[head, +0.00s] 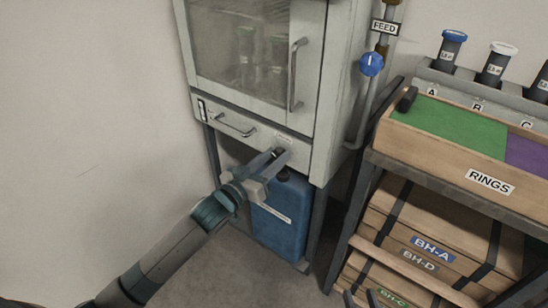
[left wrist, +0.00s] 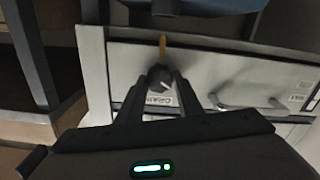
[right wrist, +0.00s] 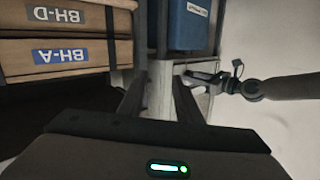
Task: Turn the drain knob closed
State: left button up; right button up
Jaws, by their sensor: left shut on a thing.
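The drain knob (left wrist: 160,78) is a dark round knob on the cabinet's pale lower front panel, beside a label (left wrist: 163,99) that appears upside down. My left gripper (left wrist: 160,84) is shut on the knob, one finger on each side. In the head view my left gripper (head: 272,162) reaches the panel's lower right part, and its fingers mostly hide the knob. A thin orange-brown piece (left wrist: 162,45) shows just beyond the knob; I cannot tell whether it is part of it. My right gripper (right wrist: 159,98) is open and empty, low before the shelf.
A white cabinet (head: 312,75) with a glass door stands above a blue canister (head: 280,222). A blue FEED knob (head: 371,64) is on a pipe at right. A shelf holds a RINGS tray (head: 440,165) and wooden boxes (head: 425,235). Floor at left is clear.

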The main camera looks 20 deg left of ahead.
pick_arm(q)
jog(key=shift+r+m+p, duration=0.1)
jog(key=shift+m+p, duration=0.7)
jog(key=shift+p, duration=0.15)
jog(key=shift+m+p, duration=1)
jog(key=shift+p, duration=0.05)
jog(key=m+p, duration=0.3)
jog(key=m, duration=0.1)
jog(key=shift+d+m+p, duration=0.15)
jog(key=shift+m+p, duration=0.2)
jog(key=shift+m, duration=0.05)
jog(key=shift+s+m+p, duration=0.1)
jog(key=shift+m+p, duration=0.65)
jog(key=shift+m, duration=1.05)
pick_arm(e)
jog(key=s+d+f+g+h, duration=0.5)
jog(key=s+d+f+g, duration=0.5)
jog(key=d+f+g, duration=0.1)
jog(key=shift+s+d+f+m+g, duration=0.2)
jog(key=shift+d+m+g, duration=0.05)
jog(key=shift+m+g, duration=0.05)
pick_arm(q)
jog(key=o, duration=1)
jog(key=shift+o, duration=0.2)
jog(key=shift+s+f, duration=0.1)
jog(key=shift+f, duration=0.1)
